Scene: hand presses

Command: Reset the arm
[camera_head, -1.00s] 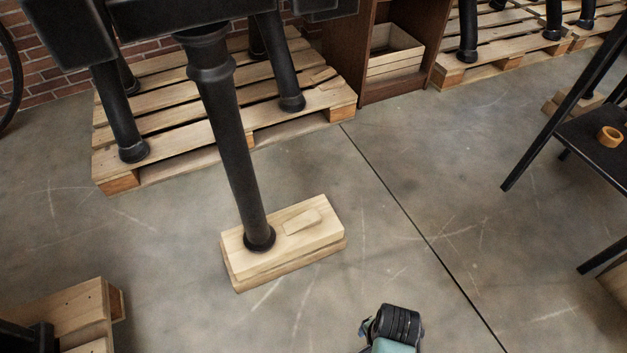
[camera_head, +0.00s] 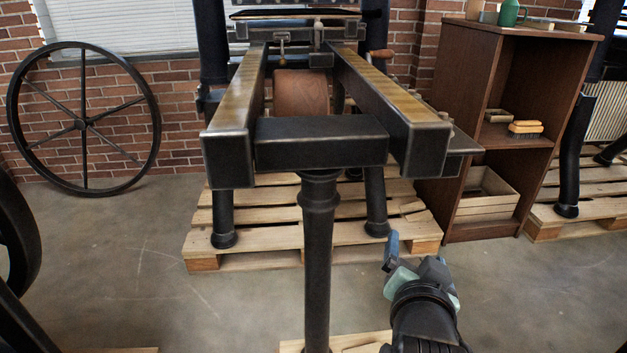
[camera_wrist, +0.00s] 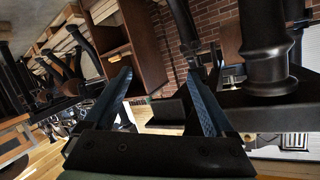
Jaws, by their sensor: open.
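My gripper (camera_head: 391,252) shows in the head view at the lower right, on the end of my dark arm, in front of the press and above the floor. In the wrist view its two blue fingers (camera_wrist: 160,98) stand wide apart with nothing between them. The hand press (camera_head: 320,142) stands ahead on a wooden pallet. It has two long rails, a black front crossbar and a black front leg. In the wrist view a black leg of the press (camera_wrist: 264,45) is close on the right, beside the fingers and apart from them.
A brown wooden shelf (camera_head: 455,120) with a brush (camera_head: 525,128) and a wooden crate (camera_head: 487,195) stands at the right. A large spoked wheel (camera_head: 82,118) leans on the brick wall at the left.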

